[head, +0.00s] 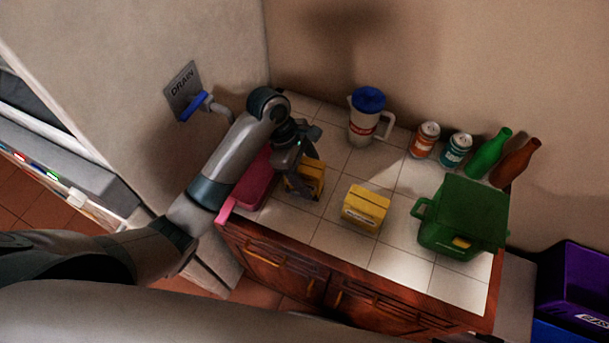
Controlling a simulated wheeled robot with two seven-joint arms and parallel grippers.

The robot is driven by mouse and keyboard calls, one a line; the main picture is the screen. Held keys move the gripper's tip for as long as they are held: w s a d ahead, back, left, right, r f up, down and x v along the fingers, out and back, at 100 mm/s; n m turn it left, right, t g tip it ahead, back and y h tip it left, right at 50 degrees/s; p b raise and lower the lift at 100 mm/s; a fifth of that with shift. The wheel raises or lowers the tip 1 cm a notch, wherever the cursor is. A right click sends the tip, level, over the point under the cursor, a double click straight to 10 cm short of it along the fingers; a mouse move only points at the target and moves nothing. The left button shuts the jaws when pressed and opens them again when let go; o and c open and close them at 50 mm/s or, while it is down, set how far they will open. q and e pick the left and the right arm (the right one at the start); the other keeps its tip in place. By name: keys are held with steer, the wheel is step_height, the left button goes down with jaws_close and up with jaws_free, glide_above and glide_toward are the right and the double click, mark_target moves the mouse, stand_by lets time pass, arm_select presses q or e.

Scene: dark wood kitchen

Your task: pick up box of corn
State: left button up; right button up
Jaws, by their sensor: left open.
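Two yellow boxes are on the white tiled counter. One yellow box (366,207) stands in the middle of the counter, clear of my gripper. The other yellow box (314,176) is under and behind my left gripper (303,178), which partly hides it. The print on both boxes is too small to read, so I cannot tell which is the corn. My left gripper is open and points down at the box on the left. I cannot tell whether its fingers touch that box. My right gripper is not in view.
A pink container (254,184) lies beside my left arm. A pitcher with a blue lid (366,117), an orange can (424,140), a teal can (455,150), a green bottle (488,153) and a brown bottle (514,163) line the back. A green bin (464,212) stands at right.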

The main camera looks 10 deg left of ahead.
mark_target(312, 168)
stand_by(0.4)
arm_select(q)
steer(key=c, duration=1.5)
steer(key=shift+o, duration=0.2)
steer(key=shift+b, duration=0.8)
step_height(312, 168, up, 2)
steer(key=p, duration=0.3)
steer(key=shift+r, duration=0.2)
steer(key=shift+s+d+r+p, duration=0.1)
steer(key=shift+s+r+p, duration=0.05)
steer(key=shift+r, duration=0.5)
steer(key=shift+s+d+r+p, duration=0.1)
steer(key=shift+s+r+p, duration=0.05)
steer(key=shift+r, duration=0.45)
steer(key=s+d+r, duration=0.3)
steer(key=s+r, duration=0.3)
steer(key=s, duration=0.4)
steer(key=shift+s+r, duration=0.3)
